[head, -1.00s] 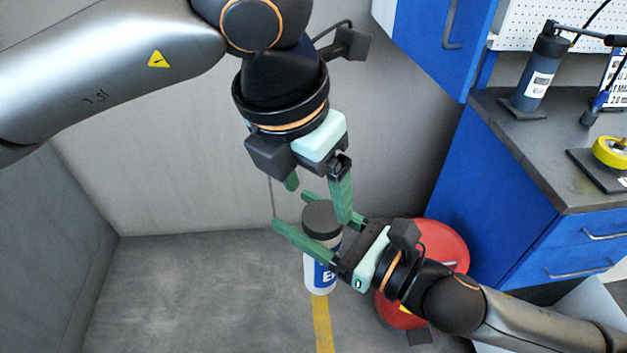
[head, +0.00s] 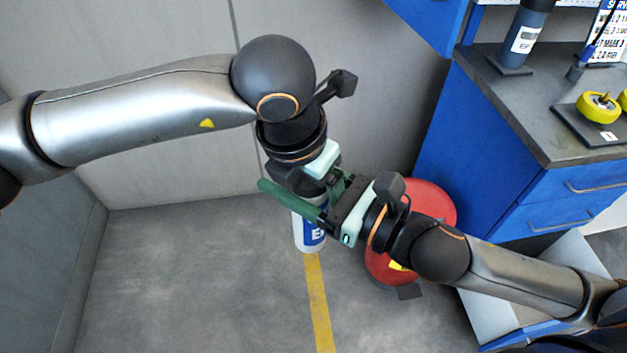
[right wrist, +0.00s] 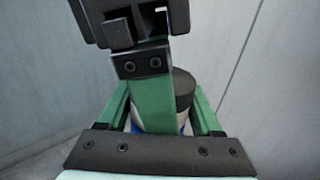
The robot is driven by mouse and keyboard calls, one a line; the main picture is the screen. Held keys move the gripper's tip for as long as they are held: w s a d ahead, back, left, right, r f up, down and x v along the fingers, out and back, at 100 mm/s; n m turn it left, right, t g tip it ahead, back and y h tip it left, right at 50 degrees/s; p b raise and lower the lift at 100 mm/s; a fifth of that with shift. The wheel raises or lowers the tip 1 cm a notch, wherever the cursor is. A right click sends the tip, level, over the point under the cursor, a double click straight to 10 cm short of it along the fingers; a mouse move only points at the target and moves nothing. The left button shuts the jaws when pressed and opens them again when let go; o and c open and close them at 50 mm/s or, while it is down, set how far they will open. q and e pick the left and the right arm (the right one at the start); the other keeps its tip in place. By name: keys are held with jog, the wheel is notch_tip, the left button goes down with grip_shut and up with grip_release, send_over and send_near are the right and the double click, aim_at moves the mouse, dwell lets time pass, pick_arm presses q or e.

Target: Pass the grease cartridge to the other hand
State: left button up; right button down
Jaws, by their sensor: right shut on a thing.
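The grease cartridge (head: 308,236) is a white cylinder with a blue label, upright in the head view. Its dark cap shows in the right wrist view (right wrist: 184,88). My right gripper (head: 284,182) is shut on the cartridge, its green fingers on either side of it; they also show in the right wrist view (right wrist: 162,112). My left gripper (head: 318,186) points down from above at the cartridge's top. One of its green fingers (right wrist: 153,97) is in front of the cartridge in the right wrist view. Its other finger is hidden, so I cannot tell whether it grips.
A red round container (head: 436,207) stands on the floor behind my right wrist. A blue drawer bench (head: 480,165) stands at right, with a dark cylinder (head: 527,32) and a yellow ring (head: 598,107) on top. The floor at lower left is clear, with a yellow stripe (head: 318,310).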

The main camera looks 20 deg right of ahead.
aim_at(297, 230)
pick_arm(q)
grip_shut()
dwell(0.5)
jog(key=shift+r, duration=0.1)
pick_arm(e)
grip_release()
jog(key=f+m+g, duration=0.1)
jog(key=f+m, duration=0.1)
jog(key=f, duration=0.2)
jog(key=f+m+g+h, duration=0.1)
jog(key=f+m, duration=0.1)
jog(key=f, duration=0.3)
jog(key=f+m+h, duration=0.1)
jog(key=f, duration=0.4)
jog(key=shift+s+m+g, duration=0.2)
jog(key=shift+m+g, duration=0.2)
notch_tip(297, 230, down, 12)
jog(key=s+d+m+h, duration=0.2)
jog(key=s+m+h, duration=0.1)
jog(key=m, duration=1.3)
jog(key=s+d+f+m+h, duration=0.2)
jog(key=s+d+f+m, duration=0.1)
jog(key=m, duration=0.7)
jog(key=s+d+f+m+g+h, duration=0.1)
jog(key=d+f+m, duration=0.4)
jog(key=m, duration=0.5)
notch_tip(297, 230, down, 2)
jog(key=shift+s+d+f+h, duration=0.1)
jog(key=shift+s+d+h, duration=0.25)
jog(key=shift+s+h, duration=0.5)
